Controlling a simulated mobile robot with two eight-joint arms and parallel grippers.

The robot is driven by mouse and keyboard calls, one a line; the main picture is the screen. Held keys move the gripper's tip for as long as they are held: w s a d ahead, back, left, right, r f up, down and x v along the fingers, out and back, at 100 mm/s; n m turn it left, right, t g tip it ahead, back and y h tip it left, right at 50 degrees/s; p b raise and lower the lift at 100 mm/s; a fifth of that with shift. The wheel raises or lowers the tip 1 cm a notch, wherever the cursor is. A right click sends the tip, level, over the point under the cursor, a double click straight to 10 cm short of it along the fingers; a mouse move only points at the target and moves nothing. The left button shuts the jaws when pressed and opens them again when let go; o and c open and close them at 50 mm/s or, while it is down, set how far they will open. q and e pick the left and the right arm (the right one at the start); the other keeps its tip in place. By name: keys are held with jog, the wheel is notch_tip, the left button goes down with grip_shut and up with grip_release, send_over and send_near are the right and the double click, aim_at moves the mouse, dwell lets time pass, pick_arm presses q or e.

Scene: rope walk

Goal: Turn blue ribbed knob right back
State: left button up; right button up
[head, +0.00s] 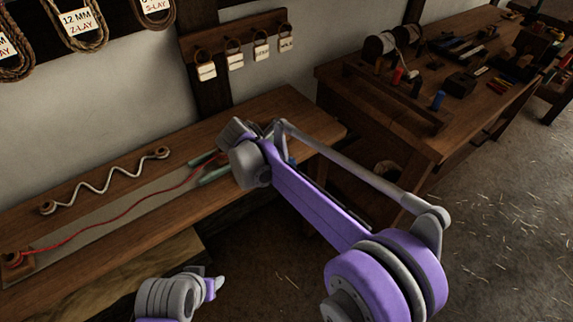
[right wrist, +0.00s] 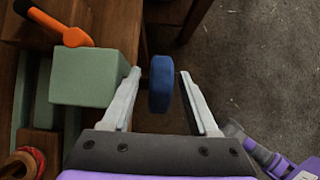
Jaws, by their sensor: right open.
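The blue knob (right wrist: 162,85) shows in the right wrist view, on a shaft beside a green block (right wrist: 95,78) at the bench edge. Its ribs are too small to make out. My right gripper (right wrist: 160,74) is open, with one finger on each side of the knob and a gap visible at both sides. In the head view my right wrist (head: 250,165) hides most of the knob and block. My left gripper (head: 217,284) is low at the bottom of the head view, away from the knob; its finger opening cannot be made out.
An orange handle (right wrist: 58,24) lies by the green block. A red cord (head: 110,219) and a wavy white rope (head: 105,181) lie along the bench (head: 215,127). A second table (head: 440,130) with tools stands at the right. Open floor is beyond the bench edge.

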jog(key=v, duration=1)
jog(key=shift+p, duration=0.45)
